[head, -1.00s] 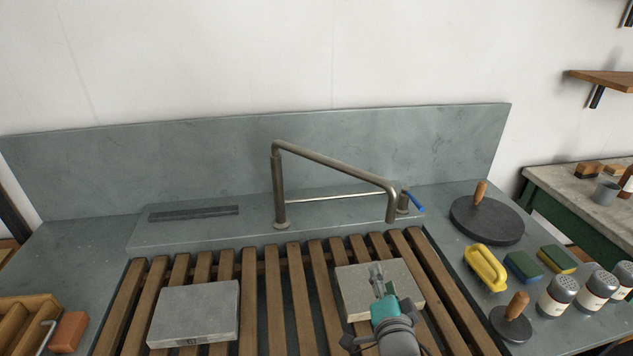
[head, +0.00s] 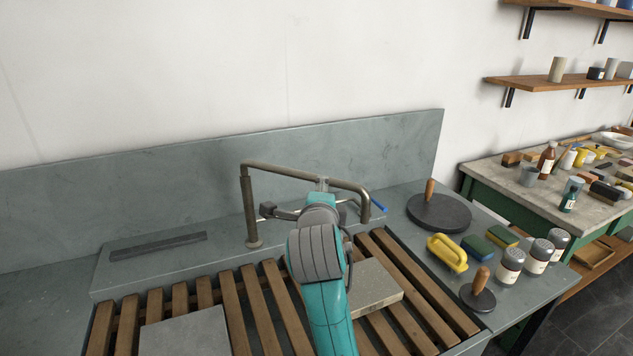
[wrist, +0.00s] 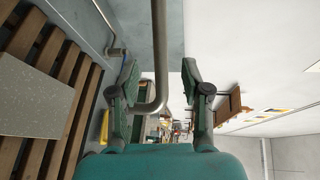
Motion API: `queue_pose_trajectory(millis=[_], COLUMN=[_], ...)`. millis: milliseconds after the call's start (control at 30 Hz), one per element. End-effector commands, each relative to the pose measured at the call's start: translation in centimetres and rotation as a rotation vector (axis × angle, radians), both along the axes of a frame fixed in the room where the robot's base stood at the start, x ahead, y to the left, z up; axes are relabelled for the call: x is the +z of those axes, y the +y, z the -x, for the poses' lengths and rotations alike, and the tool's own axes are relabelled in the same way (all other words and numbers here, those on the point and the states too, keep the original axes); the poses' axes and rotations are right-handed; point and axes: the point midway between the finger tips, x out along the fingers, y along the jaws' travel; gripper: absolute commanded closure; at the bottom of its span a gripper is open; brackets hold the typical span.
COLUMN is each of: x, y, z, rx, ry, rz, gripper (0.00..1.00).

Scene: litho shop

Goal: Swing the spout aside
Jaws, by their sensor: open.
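The spout (head: 300,174) is a bent metal pipe on an upright post (head: 250,210) at the back of the sink. Its long arm runs to the right and bends down at the free end. My gripper (head: 322,184) is at the spout's arm, toward the free end, with my arm hiding much of it. In the wrist view my gripper (wrist: 160,74) is open, and the spout (wrist: 160,45) runs between its two fingers, with gaps visible on both sides. The downward bend lies close to the palm. A blue lever (head: 379,205) sits just right of the spout's end.
A wooden slatted rack (head: 258,300) lies below, with a grey stone slab (head: 188,335) at left and a paler slab (head: 372,285) at right, partly hidden by my arm.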

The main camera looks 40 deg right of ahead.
Motion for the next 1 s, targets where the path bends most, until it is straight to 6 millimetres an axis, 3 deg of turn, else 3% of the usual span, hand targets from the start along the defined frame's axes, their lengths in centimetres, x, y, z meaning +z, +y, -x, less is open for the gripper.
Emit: queue_pose_trajectory(millis=[500,967,1000], x=[-1.5,-1.8,-1.8], y=[-5.3,-6.2,-6.2], z=[-6.1,-7.0,-7.0], rx=[0.0,0.001,0.001], ry=[0.002,0.001,0.001], rz=[0.001,0.001,0.001], gripper=[0.53,0.53,0.57])
